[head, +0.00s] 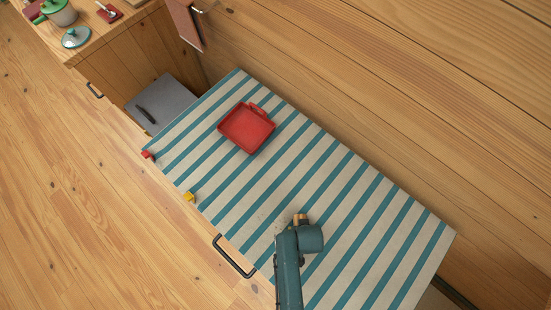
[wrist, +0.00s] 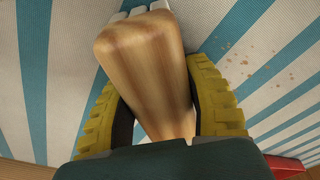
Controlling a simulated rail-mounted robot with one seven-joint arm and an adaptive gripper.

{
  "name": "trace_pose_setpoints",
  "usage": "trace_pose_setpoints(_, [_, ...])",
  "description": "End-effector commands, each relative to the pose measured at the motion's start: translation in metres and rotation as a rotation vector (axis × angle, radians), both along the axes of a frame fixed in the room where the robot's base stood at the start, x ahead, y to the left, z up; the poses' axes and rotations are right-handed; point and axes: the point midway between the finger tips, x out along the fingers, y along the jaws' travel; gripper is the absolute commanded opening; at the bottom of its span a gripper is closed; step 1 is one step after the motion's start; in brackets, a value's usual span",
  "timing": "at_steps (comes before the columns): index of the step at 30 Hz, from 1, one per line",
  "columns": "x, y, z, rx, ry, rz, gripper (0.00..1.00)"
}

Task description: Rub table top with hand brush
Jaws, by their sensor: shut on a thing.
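The table top (head: 345,193) is covered in teal and cream stripes. In the wrist view, my gripper (wrist: 165,115) has yellow ridged fingers shut on the wooden handle of the hand brush (wrist: 145,60). A small white part shows at the far end of the handle, against the striped surface. I cannot tell whether the brush touches the surface. Small brownish specks (wrist: 245,62) lie on the stripes right of the brush. In the head view, my arm hides the fingers and most of the brush, over the near middle of the table.
A red dustpan-like tray (head: 246,128) lies on the upper left part of the table; a red edge also shows in the wrist view (wrist: 284,166). Red (head: 147,154) and yellow (head: 189,197) bits sit at the left edge. A wooden wall runs behind. The right part is clear.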

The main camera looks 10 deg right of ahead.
Motion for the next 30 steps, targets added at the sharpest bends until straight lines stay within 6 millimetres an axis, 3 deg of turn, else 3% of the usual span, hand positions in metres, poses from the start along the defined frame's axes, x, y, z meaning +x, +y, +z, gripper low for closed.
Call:
trace_pose_setpoints(3, [-0.003, -0.001, 0.001, 0.0, 0.002, 0.001, 0.21])
trace_pose_setpoints(7, [-0.001, -0.001, 0.025, -0.001, -0.005, 0.002, 0.21])
trace_pose_setpoints(24, [-0.002, 0.0, 0.072, 0.0, 0.0, 0.006, 0.21])
trace_pose_setpoints(30, [-0.002, 0.0, 0.08, 0.0, 0.0, 0.006, 0.21])
